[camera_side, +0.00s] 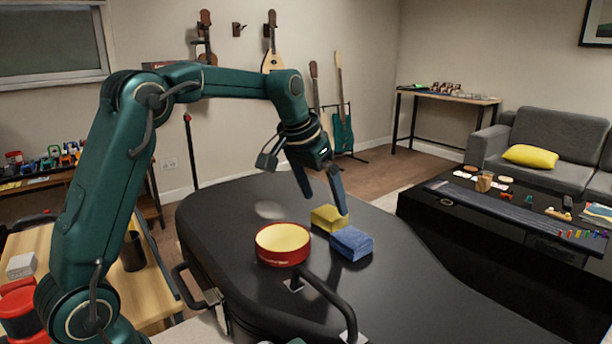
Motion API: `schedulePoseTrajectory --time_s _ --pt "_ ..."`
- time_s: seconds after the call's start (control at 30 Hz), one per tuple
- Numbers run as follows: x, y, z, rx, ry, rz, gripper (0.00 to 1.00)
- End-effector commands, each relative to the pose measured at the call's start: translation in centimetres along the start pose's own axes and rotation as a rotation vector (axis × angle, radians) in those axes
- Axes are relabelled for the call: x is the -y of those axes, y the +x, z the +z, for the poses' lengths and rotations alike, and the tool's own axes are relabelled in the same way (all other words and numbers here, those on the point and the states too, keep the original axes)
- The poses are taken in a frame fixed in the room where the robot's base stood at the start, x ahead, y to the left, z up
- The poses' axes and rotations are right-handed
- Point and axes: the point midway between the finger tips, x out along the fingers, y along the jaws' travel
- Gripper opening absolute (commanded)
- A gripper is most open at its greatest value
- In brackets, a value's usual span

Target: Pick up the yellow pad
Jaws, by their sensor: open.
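The yellow pad (328,218) is a small block lying on the black guitar-shaped case (410,300). It sits just behind a blue pad (351,243), and I cannot tell whether the two touch. My gripper (322,202) is open and points down from above, with its fingers close to the yellow pad. Nothing shows between the fingers, and I cannot tell if a finger touches the pad.
A round red tin (283,246) with a pale yellow top stands left of the pads. A black handle (328,295) rises from the case in front. A black table (470,225) with small items is at the right. The case's right part is clear.

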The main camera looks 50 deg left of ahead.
Motion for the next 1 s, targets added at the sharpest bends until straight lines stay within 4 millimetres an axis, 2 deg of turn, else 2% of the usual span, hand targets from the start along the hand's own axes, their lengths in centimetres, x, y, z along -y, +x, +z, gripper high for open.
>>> schedulePoseTrajectory --time_s 0.1,0.3,0.63,0.83,1.0 --pt "-0.1 1.7 0.1 0.004 0.0 0.001 1.0" --pt "0.0 3.6 0.0 0.0 0.0 0.0 1.0" --pt "0.0 4.1 0.0 -0.002 0.0 -0.001 1.0" --pt "0.0 4.0 0.0 -0.002 0.0 -0.001 0.23" --pt "0.0 4.0 0.0 -0.002 0.0 -0.001 0.22"
